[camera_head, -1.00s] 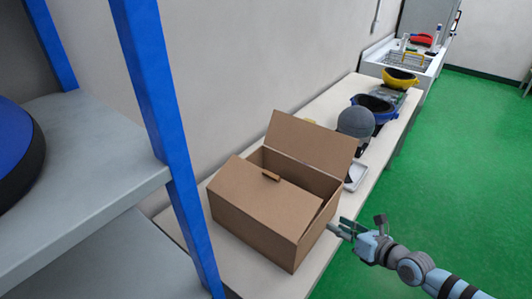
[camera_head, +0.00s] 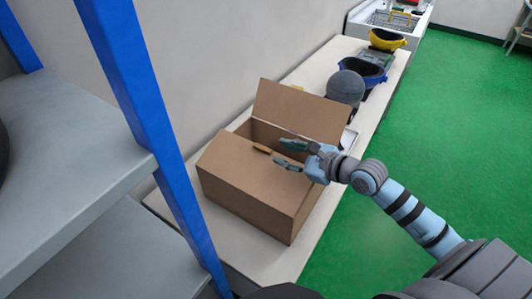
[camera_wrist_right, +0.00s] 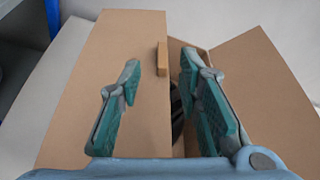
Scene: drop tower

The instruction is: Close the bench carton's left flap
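The brown bench carton (camera_head: 240,196) stands on the bench. One flap, with a small brown tab (camera_head: 262,149), lies nearly flat over its near-left part. The other flap (camera_head: 298,112) stands up, leaning outward at the far side, and a dark opening shows between the two. My right gripper (camera_head: 282,156) is above the carton, near the tab. In the wrist view the tabbed flap (camera_wrist_right: 120,40) is at left, the raised flap (camera_wrist_right: 262,65) at right. The right gripper's fingers (camera_wrist_right: 160,90) are apart with nothing between them, over the tabbed flap's edge. My left gripper is out of view.
A blue upright (camera_head: 140,110) of a grey shelf (camera_head: 60,180) stands left of the carton. Green floor is clear at right.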

